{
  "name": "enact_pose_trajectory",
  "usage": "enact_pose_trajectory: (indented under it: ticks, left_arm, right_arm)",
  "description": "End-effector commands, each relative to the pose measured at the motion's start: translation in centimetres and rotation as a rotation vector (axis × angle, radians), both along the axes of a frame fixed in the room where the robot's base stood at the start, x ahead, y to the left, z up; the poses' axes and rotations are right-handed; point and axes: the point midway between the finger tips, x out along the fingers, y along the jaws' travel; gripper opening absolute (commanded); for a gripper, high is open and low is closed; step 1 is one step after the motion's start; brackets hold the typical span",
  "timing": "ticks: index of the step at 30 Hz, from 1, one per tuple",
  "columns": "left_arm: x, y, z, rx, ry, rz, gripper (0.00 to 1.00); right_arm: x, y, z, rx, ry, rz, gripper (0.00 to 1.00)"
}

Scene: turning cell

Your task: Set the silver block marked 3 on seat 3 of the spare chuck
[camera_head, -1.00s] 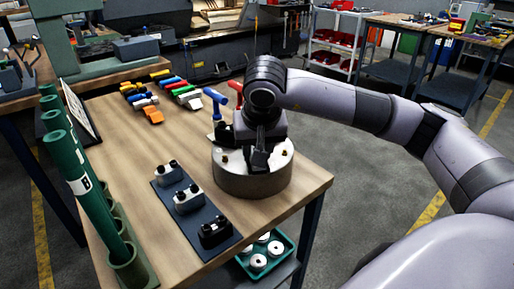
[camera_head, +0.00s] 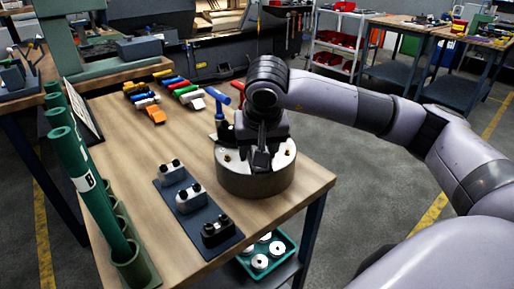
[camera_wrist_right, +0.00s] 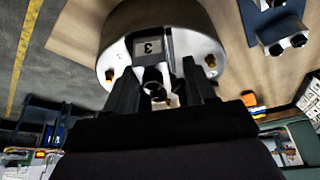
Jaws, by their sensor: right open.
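The spare chuck (camera_head: 256,180) is a round metal drum at the right front of the bench. My right gripper (camera_head: 261,160) is over its top face, fingers pointing down. In the right wrist view the gripper (camera_wrist_right: 158,85) is open, its fingers on either side of a dark round part and a small pale piece. I cannot tell whether these belong to a silver block. A grey patch marked 3 (camera_wrist_right: 148,47) shows on the chuck face just beyond the fingertips. Two silver blocks (camera_head: 190,199) (camera_head: 172,173) and a black block (camera_head: 217,231) sit on a dark mat; their marks are unreadable.
Green tubes (camera_head: 75,160) stand in holders along the left edge. Coloured handled tools (camera_head: 190,97) lie at the back. A blue-handled tool (camera_head: 217,98) stands close behind the chuck. A green tray (camera_head: 281,243) of white rings is below the bench.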

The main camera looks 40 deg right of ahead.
Motion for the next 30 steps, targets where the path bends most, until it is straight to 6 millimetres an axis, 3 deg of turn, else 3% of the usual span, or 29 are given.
enact_pose_trajectory:
  ticks: [5,19,30]
  left_arm:
    - [0.0,0.0,-0.1,0.000,0.000,0.000,0.43]
    - [0.0,0.0,-0.3,0.000,0.000,0.000,0.43]
    - [0.0,0.0,-0.3,0.000,0.000,0.000,0.43]
  right_arm:
    - [-0.4,-0.5,-0.5,-0.013,0.023,-0.012,0.66]
    - [-2.3,1.3,6.1,-0.005,0.002,-0.001,0.66]
    - [-2.5,1.4,6.7,-0.003,0.000,0.000,0.66]
